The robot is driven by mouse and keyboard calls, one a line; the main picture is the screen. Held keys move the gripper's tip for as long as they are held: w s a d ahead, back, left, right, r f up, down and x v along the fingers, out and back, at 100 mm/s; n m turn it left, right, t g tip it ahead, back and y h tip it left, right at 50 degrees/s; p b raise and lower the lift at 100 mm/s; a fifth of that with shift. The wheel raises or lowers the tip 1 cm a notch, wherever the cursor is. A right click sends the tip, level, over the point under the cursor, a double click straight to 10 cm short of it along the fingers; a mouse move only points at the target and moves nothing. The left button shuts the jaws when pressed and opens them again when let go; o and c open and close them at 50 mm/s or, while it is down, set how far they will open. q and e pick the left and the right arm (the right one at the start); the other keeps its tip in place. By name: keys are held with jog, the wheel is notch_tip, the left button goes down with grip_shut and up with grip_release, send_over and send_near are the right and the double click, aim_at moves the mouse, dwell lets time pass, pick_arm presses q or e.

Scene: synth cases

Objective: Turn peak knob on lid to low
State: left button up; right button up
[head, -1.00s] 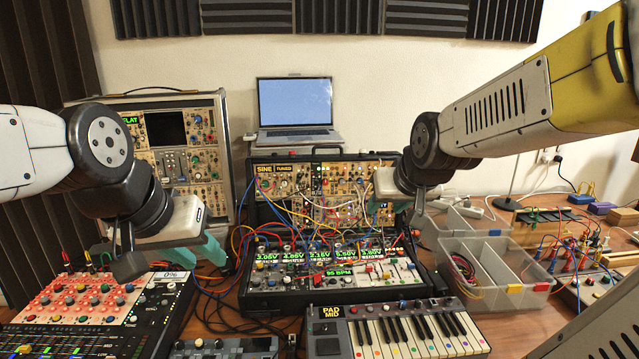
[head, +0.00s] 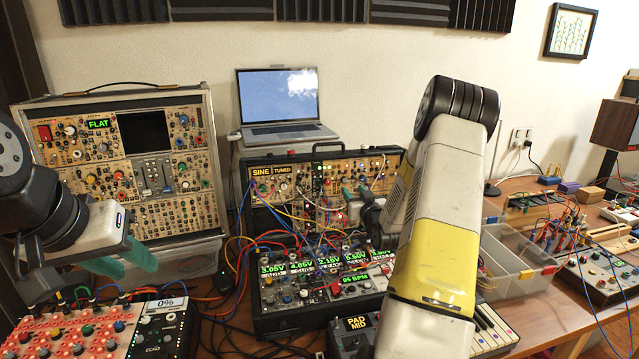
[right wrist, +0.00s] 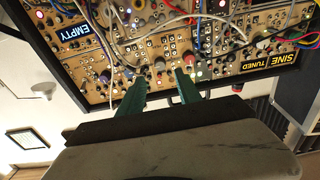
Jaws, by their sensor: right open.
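The lid (head: 327,158) of the middle synth case stands upright at the back, its panel crowded with knobs, lights and patch cables. Its labels read SINE and TUNED; the right wrist view shows the lid panel (right wrist: 98,76) upside down, with an EMPTY label too. My right gripper (right wrist: 162,82) is open, its green fingertips apart and close to the panel. A small dark knob (right wrist: 160,63) shows between the tips and a reddish knob (right wrist: 189,60) beside one. I cannot read which knob is peak. My left gripper (head: 120,258) hangs at the left; its opening is unclear.
The case base (head: 258,318) with green voltage displays lies before the lid, cables looping between them. A rack (head: 178,232) and a laptop (head: 280,104) stand behind. A clear divided bin (head: 540,262) is at right. My right arm hides part of the keyboard.

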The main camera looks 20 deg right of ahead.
aim_at(345, 181)
jog(key=w, duration=0.7)
jog(key=shift+w+d, duration=0.15)
jog(key=shift+c, duration=0.2)
grip_shut()
